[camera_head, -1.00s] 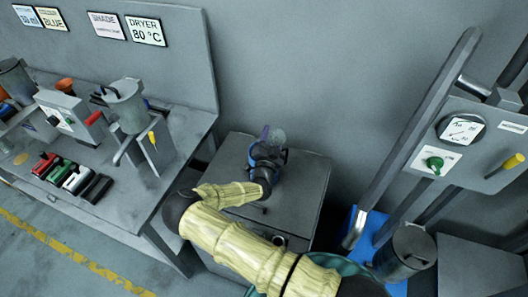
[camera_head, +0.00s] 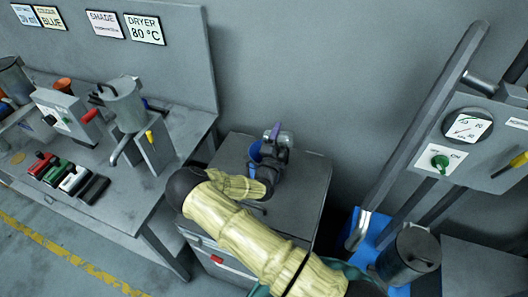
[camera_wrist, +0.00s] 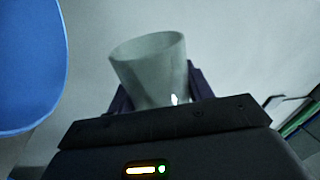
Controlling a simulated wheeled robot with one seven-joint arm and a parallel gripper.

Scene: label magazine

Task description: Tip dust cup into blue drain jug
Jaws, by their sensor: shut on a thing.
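My gripper (camera_head: 274,143) is over the grey cabinet, its purple fingers shut on a pale, translucent dust cup (camera_head: 287,138). In the wrist view the dust cup (camera_wrist: 148,62) sits between the fingers, its wide mouth pointing away from the palm and leaning a little left. The blue drain jug (camera_head: 254,151) is partly hidden behind my gripper, on its left in the head view. In the wrist view the blue drain jug (camera_wrist: 30,65) fills the left edge, apart from the cup. The cup's contents cannot be seen.
The grey cabinet (camera_head: 305,195) has bare top around the jug. A bench (camera_head: 190,125) with a grey hopper (camera_head: 124,104) and several coloured blocks stands left. A gauge panel (camera_head: 465,135), slanted posts and a lidded grey canister (camera_head: 411,252) stand right.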

